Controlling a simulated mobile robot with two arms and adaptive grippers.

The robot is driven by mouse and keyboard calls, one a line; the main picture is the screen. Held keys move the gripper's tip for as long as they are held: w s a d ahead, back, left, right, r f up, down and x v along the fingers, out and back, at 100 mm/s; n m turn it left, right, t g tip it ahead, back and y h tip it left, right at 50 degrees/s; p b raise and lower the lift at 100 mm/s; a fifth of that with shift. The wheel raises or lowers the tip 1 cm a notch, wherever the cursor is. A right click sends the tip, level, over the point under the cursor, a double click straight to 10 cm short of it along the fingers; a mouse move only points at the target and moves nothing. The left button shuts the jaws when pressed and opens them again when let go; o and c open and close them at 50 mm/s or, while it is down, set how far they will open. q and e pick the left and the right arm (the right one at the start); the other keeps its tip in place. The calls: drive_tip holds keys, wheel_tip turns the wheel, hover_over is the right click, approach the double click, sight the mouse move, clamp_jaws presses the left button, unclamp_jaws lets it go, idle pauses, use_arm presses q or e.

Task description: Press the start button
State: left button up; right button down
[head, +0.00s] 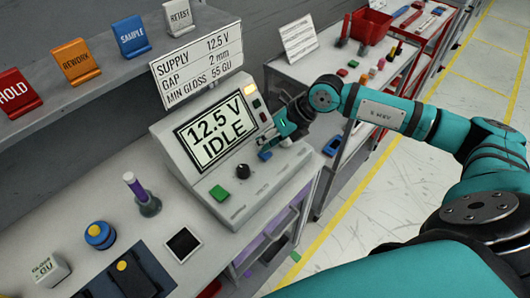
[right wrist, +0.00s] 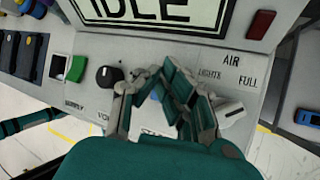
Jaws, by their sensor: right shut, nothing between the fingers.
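The grey console (head: 243,207) stands on the bench, its screen (head: 214,131) reading "12.5 V IDLE". My right gripper (head: 272,139) is shut and empty over the right part of its sloping control panel. A blue button-like part (head: 265,155) shows just beside the fingertips. In the right wrist view, the fingers (right wrist: 163,92) cover most of that blue part, and a label below is partly hidden, so I cannot tell whether they touch it. A green switch (head: 219,193) and a black knob (head: 243,171) sit to the left. My left gripper is out of view.
A white knob (right wrist: 230,110) under the "AIR" label is close to the right of the fingers. A sign (head: 198,70) stands behind the console. Shelves with a red bin (head: 371,25) stand beyond.

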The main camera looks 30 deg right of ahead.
drive_tip(key=shift+f+b, duration=0.35)
drive_tip(key=shift+f, duration=0.05)
idle(0.5)
drive_tip(key=shift+r+p, duration=0.5)
drive_tip(key=shift+r, duration=0.4)
drive_tip(key=shift+r+p, duration=1.55)
drive_tip(key=shift+r, duration=1)
drive_tip(key=shift+f, duration=0.1)
